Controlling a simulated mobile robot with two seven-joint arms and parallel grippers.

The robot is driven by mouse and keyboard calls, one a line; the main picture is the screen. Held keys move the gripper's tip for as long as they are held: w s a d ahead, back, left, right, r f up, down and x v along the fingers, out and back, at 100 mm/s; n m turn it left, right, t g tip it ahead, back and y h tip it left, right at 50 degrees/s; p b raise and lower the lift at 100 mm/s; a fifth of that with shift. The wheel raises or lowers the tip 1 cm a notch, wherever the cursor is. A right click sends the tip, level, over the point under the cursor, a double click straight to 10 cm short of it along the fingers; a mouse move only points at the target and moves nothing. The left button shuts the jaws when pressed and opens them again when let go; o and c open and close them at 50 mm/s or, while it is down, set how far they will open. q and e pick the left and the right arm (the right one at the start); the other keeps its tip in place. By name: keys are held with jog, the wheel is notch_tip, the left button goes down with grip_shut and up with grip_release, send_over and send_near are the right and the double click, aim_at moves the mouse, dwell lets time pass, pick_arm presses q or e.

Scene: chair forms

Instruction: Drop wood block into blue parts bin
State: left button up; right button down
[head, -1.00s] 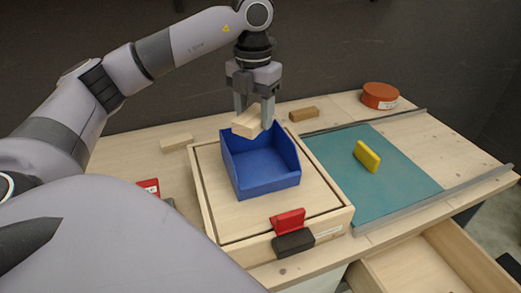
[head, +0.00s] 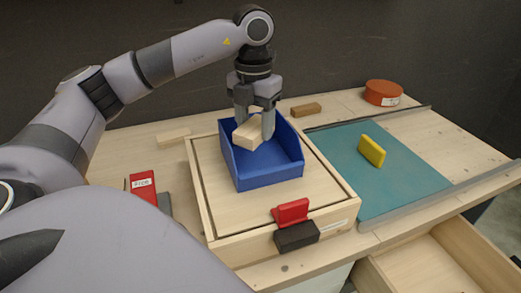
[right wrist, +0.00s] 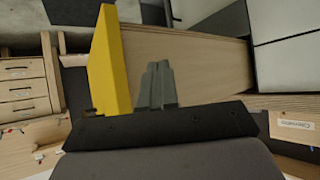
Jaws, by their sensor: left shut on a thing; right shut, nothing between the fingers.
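The pale wood block (head: 247,135) is between the fingers of my left gripper (head: 254,124), tilted, at the mouth of the blue parts bin (head: 262,178). My left gripper points down over the bin and is shut on the block. The bin stands open on a shallow wooden box; whether the block touches its wall or floor I cannot tell. My right gripper (right wrist: 158,84) shows in the right wrist view, its grey fingers together with nothing between them. It is not visible in the head view.
Another pale block (head: 173,136) lies left of the bin and a brown block (head: 306,110) behind it. A yellow block (head: 371,151) stands on the teal mat (head: 405,186). A red round tin (head: 383,93) is at the back right. An open drawer (head: 440,262) juts out in front.

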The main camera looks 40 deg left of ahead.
pick_arm(q)
jog(key=o, duration=1.1)
notch_tip(320, 180, up, 7)
jog(key=shift+r+p, duration=0.1)
jog(key=shift+p, duration=0.35)
